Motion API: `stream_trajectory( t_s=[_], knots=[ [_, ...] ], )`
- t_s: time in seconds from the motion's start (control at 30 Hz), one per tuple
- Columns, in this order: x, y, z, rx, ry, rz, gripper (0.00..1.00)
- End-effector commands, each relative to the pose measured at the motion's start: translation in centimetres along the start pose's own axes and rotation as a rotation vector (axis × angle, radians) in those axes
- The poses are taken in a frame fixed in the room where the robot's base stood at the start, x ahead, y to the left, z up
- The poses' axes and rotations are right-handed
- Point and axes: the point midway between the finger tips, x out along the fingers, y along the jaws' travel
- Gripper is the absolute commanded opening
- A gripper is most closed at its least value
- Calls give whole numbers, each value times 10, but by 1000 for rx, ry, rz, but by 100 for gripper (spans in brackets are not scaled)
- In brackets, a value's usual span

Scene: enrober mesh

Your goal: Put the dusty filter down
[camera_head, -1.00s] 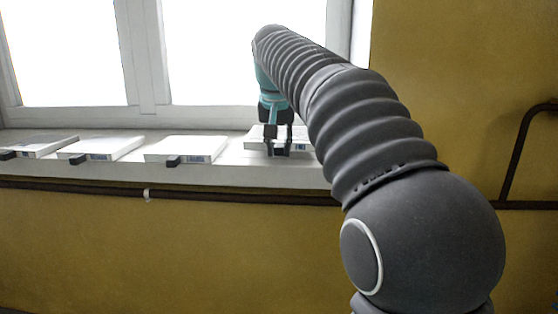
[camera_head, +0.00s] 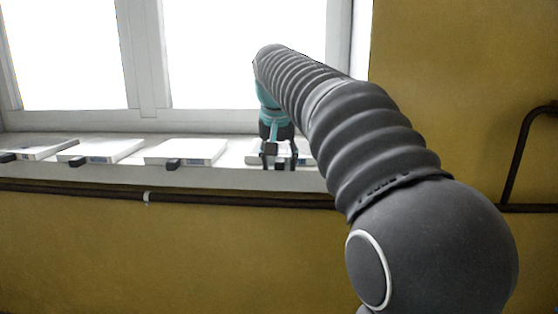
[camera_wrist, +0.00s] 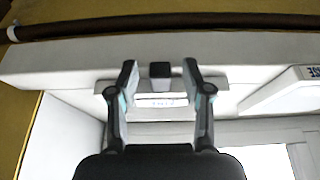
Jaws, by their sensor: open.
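The filter (camera_head: 303,158) is a flat white panel lying on the window sill (camera_head: 225,172), at the right end of a row of similar panels. In the wrist view, the same filter (camera_wrist: 160,113) shows a small label and a black tab (camera_wrist: 160,70) on its edge. My gripper (camera_head: 279,164) is at this filter and partly hides it. In the wrist view, my gripper (camera_wrist: 159,74) is open, one finger on each side of the black tab, with gaps between. I cannot tell from its face whether the filter is dusty.
Several other white panels lie along the sill to the left; the nearest panel (camera_head: 186,151) has its own black tab. A window (camera_head: 240,50) stands behind the sill. A dark pipe (camera_head: 240,199) runs below the sill, and a dark rail (camera_head: 515,155) is on the right wall.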

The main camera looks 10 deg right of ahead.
Motion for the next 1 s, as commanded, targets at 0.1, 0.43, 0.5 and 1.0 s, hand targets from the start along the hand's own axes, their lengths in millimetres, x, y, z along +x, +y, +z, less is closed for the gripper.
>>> stream_trajectory(
  t_s=[0.1, 0.43, 0.5, 1.0],
  knots=[
    [-8, 0, -1, 0, 1, -1, 49],
    [-68, -1, -2, -1, 3, -1, 49],
    [-82, 0, -2, 0, 3, -1, 49],
    [-122, 0, -1, 0, 0, 0, 49]
  ],
)
